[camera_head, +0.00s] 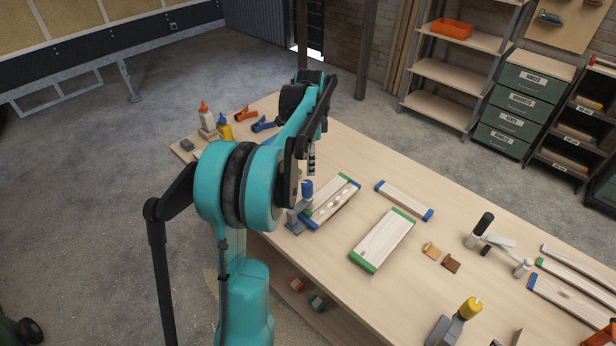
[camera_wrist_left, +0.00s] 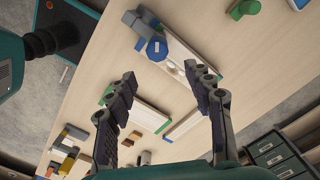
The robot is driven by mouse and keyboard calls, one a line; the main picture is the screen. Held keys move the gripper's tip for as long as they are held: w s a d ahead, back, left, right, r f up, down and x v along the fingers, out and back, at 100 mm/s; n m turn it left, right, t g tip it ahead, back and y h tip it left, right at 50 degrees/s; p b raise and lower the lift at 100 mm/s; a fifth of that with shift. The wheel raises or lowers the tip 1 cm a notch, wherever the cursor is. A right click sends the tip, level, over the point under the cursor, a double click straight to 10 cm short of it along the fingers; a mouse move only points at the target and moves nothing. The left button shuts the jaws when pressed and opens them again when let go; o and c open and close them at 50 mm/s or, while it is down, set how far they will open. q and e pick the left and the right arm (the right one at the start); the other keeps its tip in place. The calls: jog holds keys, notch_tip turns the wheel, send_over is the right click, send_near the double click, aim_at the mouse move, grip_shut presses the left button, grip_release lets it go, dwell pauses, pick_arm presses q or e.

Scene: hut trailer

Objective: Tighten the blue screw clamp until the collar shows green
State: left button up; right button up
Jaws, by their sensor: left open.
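The blue screw clamp (camera_head: 294,217) stands at the table's near edge with its grey body at the end of stacked boards (camera_head: 334,205). Its blue knob (camera_head: 307,189) points up; in the left wrist view the knob (camera_wrist_left: 157,48) shows from above as a hexagon. I cannot make out the collar or its colour. My left gripper (camera_head: 312,165) is above the clamp in the head view, fingers pointing down. In the left wrist view the left gripper (camera_wrist_left: 160,74) is open and empty, with the knob beyond the fingertips and apart from them. My right gripper is not in view.
A green-ended board (camera_head: 383,240) and a narrow blue-ended board (camera_head: 404,200) lie right of the clamp. A yellow-knobbed clamp (camera_head: 470,308) stands at the near right and a black-handled tool (camera_head: 483,223) beyond. Glue bottles (camera_head: 206,116) stand at the left end.

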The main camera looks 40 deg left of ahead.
aim_at(307, 183)
pick_arm(q)
jog(key=n, duration=0.2)
jog(key=n+p, duration=0.1)
jog(key=n, duration=0.1)
jog(key=shift+f+n, duration=0.2)
jog(key=shift+n, duration=0.1)
jog(key=n, duration=0.2)
jog(key=n+p, duration=0.1)
jog(key=n, duration=0.3)
jog(key=shift+s+a+f+p, duration=0.15)
jog(key=shift+f+p, duration=0.25)
jog(key=n, duration=0.3)
jog(key=f+n+p, duration=0.1)
jog(key=n, duration=0.2)
jog(key=shift+s, duration=0.15)
jog(key=n, duration=0.3)
jog(key=f+n+p, duration=0.1)
jog(key=n, duration=0.3)
jog(key=shift+s+a, duration=0.1)
jog(key=shift+s, duration=0.1)
jog(key=shift+f, duration=0.3)
notch_tip(307, 183, down, 7)
jog(key=shift+w+f, duration=0.1)
jog(key=shift+f, duration=0.1)
jog(key=c, duration=1.2)
